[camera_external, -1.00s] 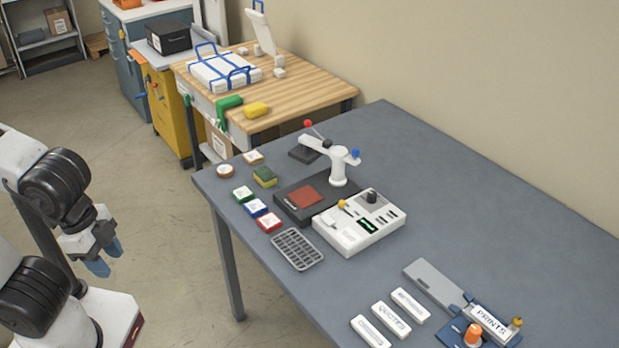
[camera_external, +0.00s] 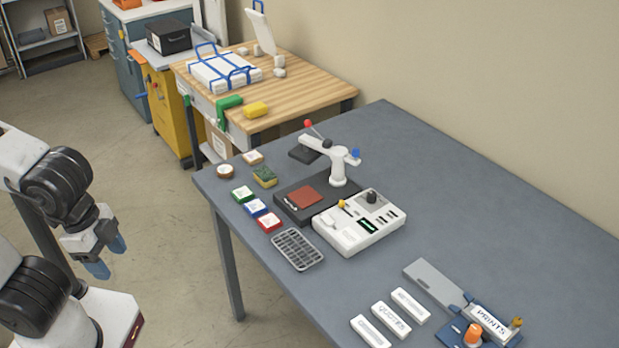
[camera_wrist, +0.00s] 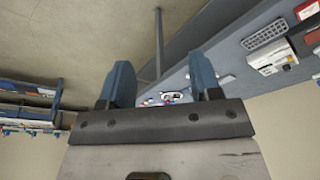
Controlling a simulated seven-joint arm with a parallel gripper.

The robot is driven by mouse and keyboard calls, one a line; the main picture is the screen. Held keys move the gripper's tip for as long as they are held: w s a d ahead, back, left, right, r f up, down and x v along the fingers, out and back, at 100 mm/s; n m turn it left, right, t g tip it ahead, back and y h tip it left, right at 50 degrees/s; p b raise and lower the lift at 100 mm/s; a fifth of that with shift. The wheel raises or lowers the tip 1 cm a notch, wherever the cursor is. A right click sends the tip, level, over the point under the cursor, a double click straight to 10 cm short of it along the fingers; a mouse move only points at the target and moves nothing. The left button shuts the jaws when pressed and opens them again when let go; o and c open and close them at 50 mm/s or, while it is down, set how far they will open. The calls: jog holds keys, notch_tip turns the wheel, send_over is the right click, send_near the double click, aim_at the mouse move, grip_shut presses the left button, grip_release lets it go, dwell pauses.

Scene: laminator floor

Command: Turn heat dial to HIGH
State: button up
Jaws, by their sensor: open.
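A white control box (camera_external: 362,228) stands on the grey-blue table, to the right of a dark press base with a red-brown patch. A dark round dial (camera_external: 371,196) sits on its top at the back, with a small yellow knob (camera_external: 342,204) at its left. Dial markings are too small to read. My gripper (camera_external: 108,257) is off the table at the left, well apart from the box, with blue fingers spread and empty. In the wrist view the open gripper (camera_wrist: 166,88) shows, and part of a white box (camera_wrist: 268,62) lies at the upper right.
A white lever post (camera_external: 338,170) rises behind the box. A grey rack (camera_external: 297,249) and several colored pads lie left and in front of it. White labeled blocks (camera_external: 391,318) and an orange-knobbed fixture (camera_external: 473,334) stand at the front right. The table's right back area is clear.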

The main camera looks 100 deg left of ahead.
jog(key=w+a+r+n, duration=0.2)
jog(key=w+a+n, duration=0.15)
jog(key=w, duration=0.55)
jog(key=w+a+r+n, duration=0.2)
jog(key=w+a+n, duration=0.15)
jog(key=w, duration=0.45)
jog(key=n+g, duration=0.3)
jog(key=n, duration=1.2)
send_over(372, 193)
notch_tip(372, 193, down, 20)
jog(key=shift+r, duration=0.25)
jog(key=shift+f, duration=3.9)
jog(key=shift+c, duration=0.3)
